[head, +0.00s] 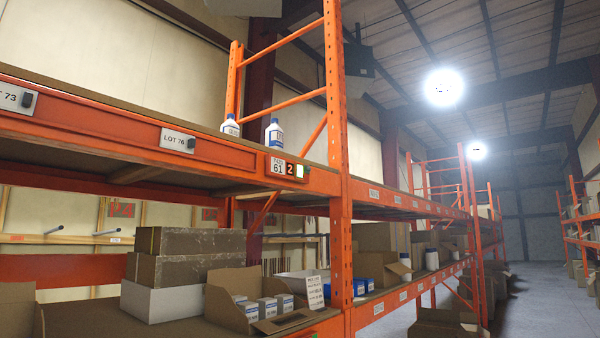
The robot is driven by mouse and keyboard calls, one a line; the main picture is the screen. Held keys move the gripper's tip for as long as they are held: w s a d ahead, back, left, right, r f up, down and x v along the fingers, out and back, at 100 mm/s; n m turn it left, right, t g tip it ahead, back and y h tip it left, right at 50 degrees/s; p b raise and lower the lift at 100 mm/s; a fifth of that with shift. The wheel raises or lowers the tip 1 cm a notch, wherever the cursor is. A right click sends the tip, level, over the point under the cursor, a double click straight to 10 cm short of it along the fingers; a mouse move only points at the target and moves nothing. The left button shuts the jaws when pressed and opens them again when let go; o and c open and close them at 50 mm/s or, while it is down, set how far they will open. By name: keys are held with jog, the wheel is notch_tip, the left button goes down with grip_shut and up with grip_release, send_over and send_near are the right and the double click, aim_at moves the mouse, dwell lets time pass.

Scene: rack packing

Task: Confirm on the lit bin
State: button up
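A light module (286,168) is fixed to the orange beam of the upper shelf, just left of the rack upright. Its label reads 61, and a red "2" shows on a dark display. A pale button (299,171) at its right end looks lit. An open cardboard bin (228,289) with several small white and blue boxes (268,307) sits on the lower shelf below. My gripper is not in view.
Plates reading LOT 73 (15,98) and LOT 76 (178,140) sit further left on the beam. The orange upright (337,120) stands right of the module. The aisle floor (535,300) is clear at the right.

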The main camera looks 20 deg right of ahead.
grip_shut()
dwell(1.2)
